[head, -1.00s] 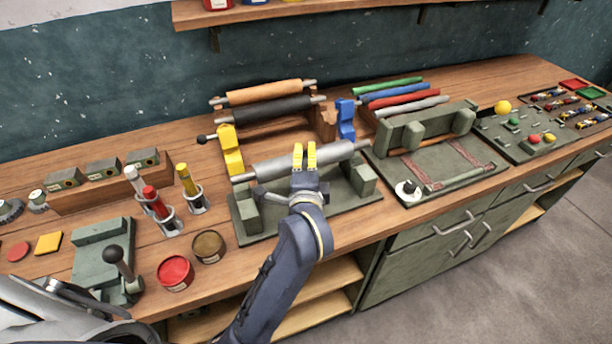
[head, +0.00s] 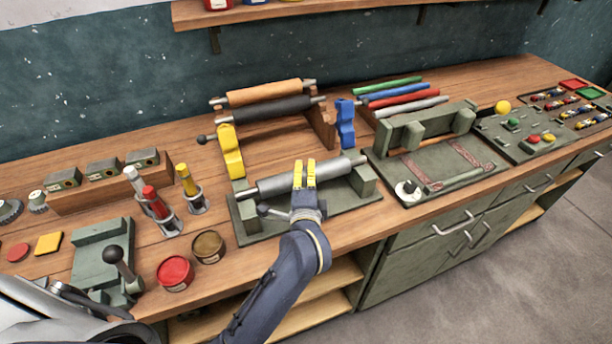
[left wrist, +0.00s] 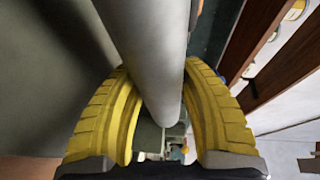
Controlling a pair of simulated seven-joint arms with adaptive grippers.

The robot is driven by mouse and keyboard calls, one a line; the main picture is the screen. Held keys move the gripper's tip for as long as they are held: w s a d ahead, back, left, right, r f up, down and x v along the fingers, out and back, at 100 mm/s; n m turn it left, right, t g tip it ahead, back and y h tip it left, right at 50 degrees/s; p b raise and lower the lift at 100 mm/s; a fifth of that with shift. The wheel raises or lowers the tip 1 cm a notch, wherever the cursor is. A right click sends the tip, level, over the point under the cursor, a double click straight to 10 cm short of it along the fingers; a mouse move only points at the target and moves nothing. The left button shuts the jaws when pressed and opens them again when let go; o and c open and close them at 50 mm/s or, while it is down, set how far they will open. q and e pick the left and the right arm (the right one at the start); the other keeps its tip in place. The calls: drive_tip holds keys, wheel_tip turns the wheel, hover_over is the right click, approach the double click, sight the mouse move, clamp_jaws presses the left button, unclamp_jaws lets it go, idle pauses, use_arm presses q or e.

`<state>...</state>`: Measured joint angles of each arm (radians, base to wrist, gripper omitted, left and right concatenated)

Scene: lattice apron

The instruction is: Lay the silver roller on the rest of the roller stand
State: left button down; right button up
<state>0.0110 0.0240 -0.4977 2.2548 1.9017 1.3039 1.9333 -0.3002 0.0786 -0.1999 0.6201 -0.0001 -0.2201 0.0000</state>
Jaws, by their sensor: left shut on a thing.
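The silver roller (head: 335,169) lies crosswise in my left gripper (head: 305,172), near the roller's middle. In the left wrist view the yellow fingers (left wrist: 164,110) close on both sides of the grey roller (left wrist: 155,45). In the head view the roller is over a green base plate (head: 320,219) with a block at each end, the right block (head: 364,181) and the left block (head: 247,225). My right gripper is not in view.
Behind is a wooden rack (head: 321,128) with an orange roller (head: 263,93) and a black roller (head: 265,109). A yellow upright (head: 232,155) and a blue upright (head: 346,122) stand close behind the silver roller. Ink tins (head: 174,271) stand front left.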

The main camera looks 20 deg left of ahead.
use_arm(q)
drive_tip(key=c, duration=0.8)
unclamp_jaws()
drive_tip(key=shift+f, duration=0.1)
